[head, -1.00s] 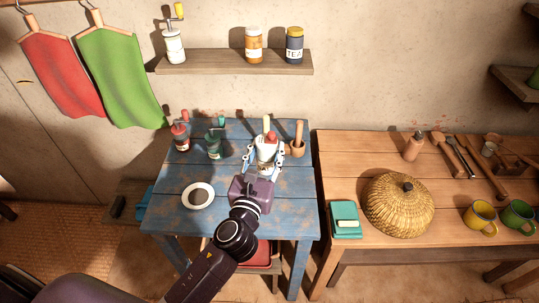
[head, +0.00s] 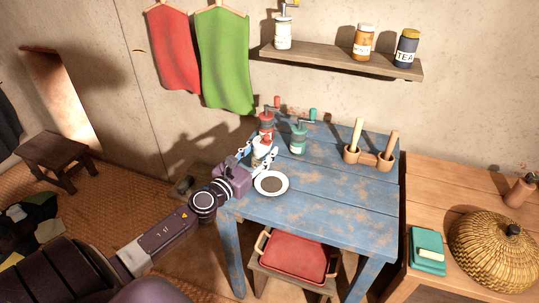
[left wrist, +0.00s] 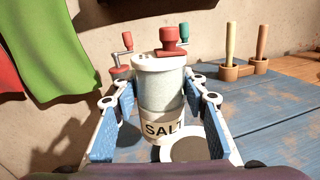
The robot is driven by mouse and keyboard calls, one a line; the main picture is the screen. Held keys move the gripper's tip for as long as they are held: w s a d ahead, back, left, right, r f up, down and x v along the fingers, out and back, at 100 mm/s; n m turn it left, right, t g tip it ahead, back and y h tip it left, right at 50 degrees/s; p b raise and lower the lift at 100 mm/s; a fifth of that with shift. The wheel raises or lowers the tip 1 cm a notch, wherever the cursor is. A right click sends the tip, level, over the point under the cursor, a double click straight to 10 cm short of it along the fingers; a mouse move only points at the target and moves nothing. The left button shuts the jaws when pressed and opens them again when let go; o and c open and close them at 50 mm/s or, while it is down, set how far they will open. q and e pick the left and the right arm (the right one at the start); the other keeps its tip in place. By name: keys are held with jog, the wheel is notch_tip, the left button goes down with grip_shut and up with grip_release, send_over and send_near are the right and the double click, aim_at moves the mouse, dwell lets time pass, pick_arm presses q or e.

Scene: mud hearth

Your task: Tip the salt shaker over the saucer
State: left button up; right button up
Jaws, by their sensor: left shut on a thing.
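My left gripper (head: 260,157) is shut on the salt shaker (head: 262,147), a white and clear jar with a red knob on top. In the left wrist view the shaker (left wrist: 160,82) stands upright between the two fingers, its SALT label facing the camera. The saucer (head: 258,188) is a white-rimmed dish with a dark middle, on the left part of the blue table. The shaker is just behind and left of the saucer in the head view. The saucer (left wrist: 214,154) is partly hidden behind the shaker in the left wrist view. My right gripper is not in view.
A red grinder (head: 267,124) and a green grinder (head: 299,138) stand close behind the shaker. Two wooden mortars with pestles (head: 352,153) are at the table's back right. The blue table (head: 330,215) is clear at its middle and front. A shelf (head: 340,62) hangs above.

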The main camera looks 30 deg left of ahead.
pick_arm(q)
jog(key=f+m+b, duration=0.1)
jog(key=m, duration=0.1)
jog(key=f+m+b, duration=0.1)
jog(key=f+m, duration=0.1)
jog(key=shift+a+m, duration=0.2)
jog(key=shift+m, duration=0.2)
jog(key=shift+f+m, duration=0.35)
jog(key=shift+m, duration=0.45)
jog(key=m, duration=0.4)
jog(key=shift+d+f, duration=0.15)
jog(key=shift+f, duration=0.2)
jog(key=m, duration=0.1)
jog(key=m+p, duration=0.1)
jog(key=m, duration=0.1)
jog(key=f+m, duration=0.1)
jog(key=shift+d, duration=0.3)
jog(key=shift+w+a+r+m+p, duration=0.15)
jog(key=shift+r+m+p, duration=0.15)
jog(key=shift+m+p, duration=0.55)
jog(key=m+p, duration=0.1)
jog(key=m, duration=0.2)
jog(key=shift+a+r, duration=0.1)
jog(key=shift+a, duration=0.05)
jog(key=shift+m+p, duration=0.35)
jog(key=shift+m, duration=0.2)
